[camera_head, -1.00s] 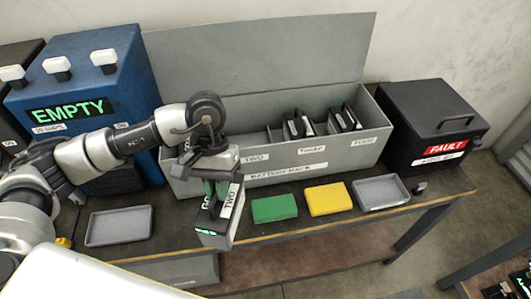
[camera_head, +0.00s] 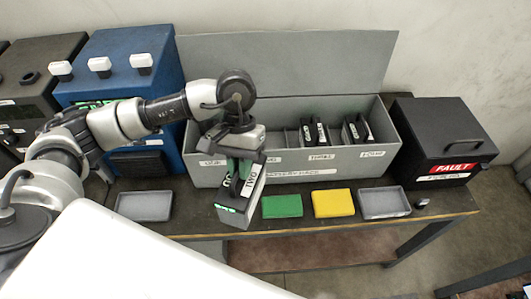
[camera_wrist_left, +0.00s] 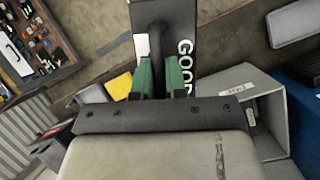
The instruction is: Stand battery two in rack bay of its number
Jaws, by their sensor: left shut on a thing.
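My left gripper (camera_head: 243,165), with green fingers, is shut on the handle of battery two (camera_head: 237,203), a dark block with a white TWO label. The battery hangs tilted in front of the rack, over the table's front part. In the left wrist view the green fingers (camera_wrist_left: 158,76) grip the black handle, and the battery (camera_wrist_left: 181,18) shows GOOD lettering. The grey battery rack (camera_head: 345,170) stands behind with its lid up. Labels for ONE, THREE and FOUR show; the TWO bay is largely hidden behind my gripper. Batteries stand in bays three (camera_head: 313,134) and four (camera_head: 356,130). My right gripper is out of view.
A blue box (camera_head: 150,70) stands left of the rack and a black FAULT box (camera_head: 440,135) right. Along the table front lie a grey tray (camera_head: 145,206), a green block (camera_head: 282,206), a yellow block (camera_head: 333,203) and another grey tray (camera_head: 384,203).

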